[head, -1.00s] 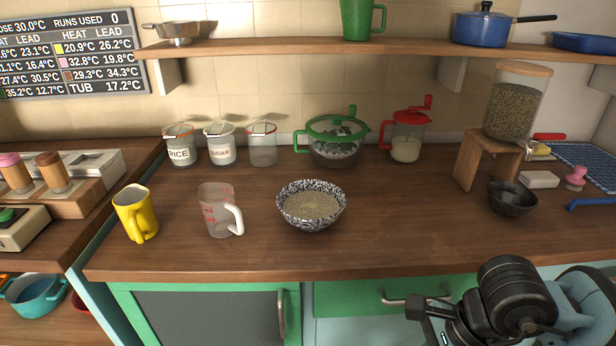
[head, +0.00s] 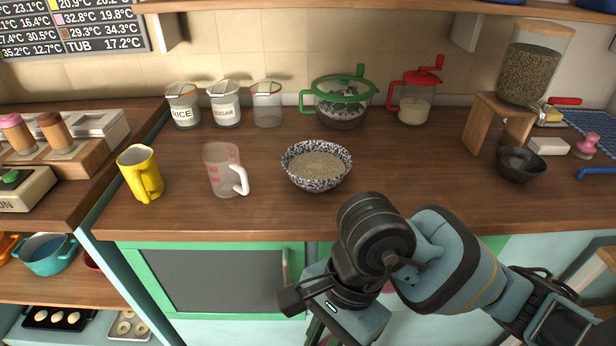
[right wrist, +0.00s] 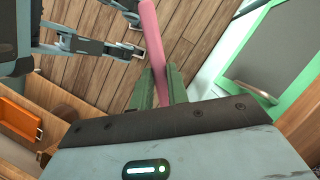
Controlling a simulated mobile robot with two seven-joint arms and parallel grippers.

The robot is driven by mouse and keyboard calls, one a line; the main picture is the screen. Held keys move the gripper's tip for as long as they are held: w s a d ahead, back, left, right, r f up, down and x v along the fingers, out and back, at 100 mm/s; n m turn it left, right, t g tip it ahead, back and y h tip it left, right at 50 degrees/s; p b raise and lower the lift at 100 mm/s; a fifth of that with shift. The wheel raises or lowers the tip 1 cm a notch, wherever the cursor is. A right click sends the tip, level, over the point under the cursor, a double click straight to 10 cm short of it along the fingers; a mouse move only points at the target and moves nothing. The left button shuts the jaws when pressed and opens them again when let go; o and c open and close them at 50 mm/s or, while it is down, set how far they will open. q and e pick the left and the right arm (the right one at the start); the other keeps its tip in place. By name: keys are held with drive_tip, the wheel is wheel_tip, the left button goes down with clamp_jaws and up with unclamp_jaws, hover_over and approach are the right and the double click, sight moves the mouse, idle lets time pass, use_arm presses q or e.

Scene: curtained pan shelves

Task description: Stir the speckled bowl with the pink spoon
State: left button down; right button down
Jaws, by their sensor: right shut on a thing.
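The speckled bowl (head: 317,184) stands upright near the counter's front edge in the head view, with beige contents inside. My right gripper (head: 316,331) is low in front of the counter, below and apart from the bowl. In the right wrist view its green fingers (right wrist: 158,85) are shut on the pink spoon (right wrist: 153,42). My left gripper (right wrist: 122,33) appears open and empty at the top left of the wrist view, and is outside the head view.
A clear measuring cup (head: 222,172) and yellow mug (head: 140,174) stand left of the bowl. A green-lidded container (head: 340,105) stands behind it. A dark bowl (head: 521,166) and wooden stand (head: 497,125) are at right. The counter's front edge (head: 220,236) lies between gripper and bowl.

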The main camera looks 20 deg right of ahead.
sight(388, 284)
drive_tip(key=n, duration=0.2)
drive_tip(key=w+f+n+g, duration=0.1)
drive_tip(key=shift+d+n+h, duration=0.1)
drive_tip(key=shift+n+h, duration=0.3)
drive_tip(key=w+d+n+h, duration=0.1)
drive_tip(key=w+d+n, duration=0.1)
drive_tip(key=d+n, duration=0.1)
drive_tip(key=w+d+n+g+h, duration=0.1)
drive_tip(key=w+d+n, duration=0.1)
drive_tip(key=d, duration=0.4)
drive_tip(key=w+d+n+h, duration=0.1)
drive_tip(key=d+n, duration=0.2)
drive_tip(key=d, duration=0.1)
drive_tip(key=shift+w+d+f+n, duration=0.2)
drive_tip(key=shift+w+n, duration=0.1)
drive_tip(key=shift+w, duration=0.1)
drive_tip(key=shift+a, duration=0.1)
drive_tip(key=shift+w, duration=0.1)
